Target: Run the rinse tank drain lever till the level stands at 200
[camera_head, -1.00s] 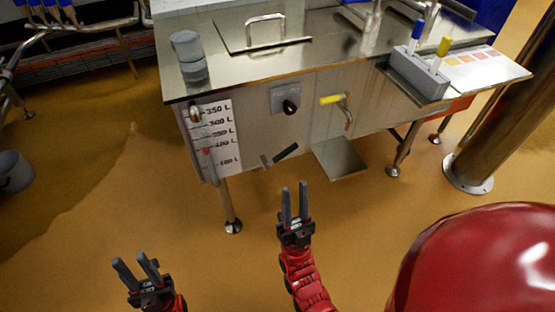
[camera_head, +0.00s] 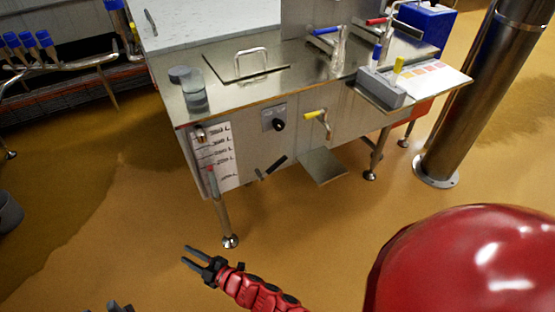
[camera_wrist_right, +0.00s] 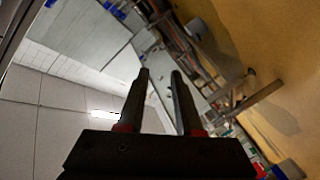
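The steel rinse tank (camera_head: 330,137) stands ahead of me. Low on its front is a lever with a black handle (camera_head: 273,166), and to its right a tap with a yellow handle (camera_head: 315,114). No label shows which is the drain lever. The white level scale (camera_head: 222,158) is on the left front, with a red mark (camera_head: 211,168) in its lower part; the exact reading is too small to tell. My right gripper (camera_head: 184,255) is open and empty, below and left of the tank, pointing left. My left gripper (camera_head: 120,306) barely shows at the bottom edge, its tips apart.
A black knob (camera_head: 279,124) sits on the tank front. The tank's leg (camera_head: 226,220) stands near my right gripper. A grey tool holder (camera_head: 383,88) is on the right side shelf. A steel column (camera_head: 470,100) stands at the right. The floor before the tank is clear.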

